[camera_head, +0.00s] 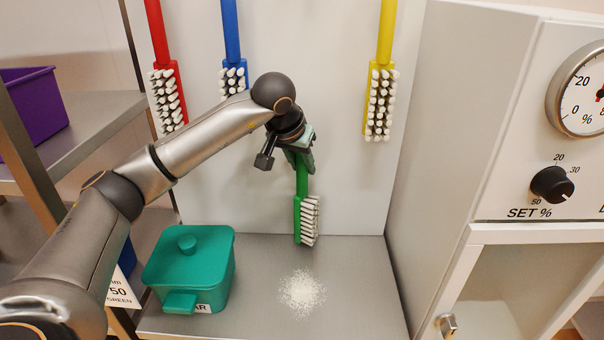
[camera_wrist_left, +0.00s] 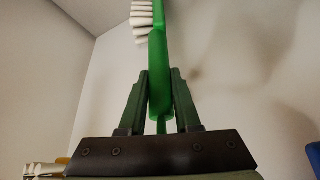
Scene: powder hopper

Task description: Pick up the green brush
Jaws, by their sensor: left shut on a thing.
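The green brush (camera_head: 300,215) hangs head down in front of the white back panel, its white bristles facing right. My left gripper (camera_head: 301,155) is shut on its green handle, above the brush head. In the left wrist view the green brush (camera_wrist_left: 160,60) stands between the two dark green fingers (camera_wrist_left: 159,100), which touch its handle from both sides. The top of the handle is hidden behind the gripper in the head view. I cannot tell whether the brush's lower end clears the steel surface. My right gripper is not in view.
Red (camera_head: 168,95), blue (camera_head: 234,75) and yellow (camera_head: 381,100) brushes hang on the panel. A teal lidded container (camera_head: 205,280) and a white powder pile (camera_head: 302,292) sit on the steel surface (camera_head: 355,265). A grey cabinet with a dial (camera_head: 582,95) bounds the right. A purple bin (camera_head: 35,115) is left.

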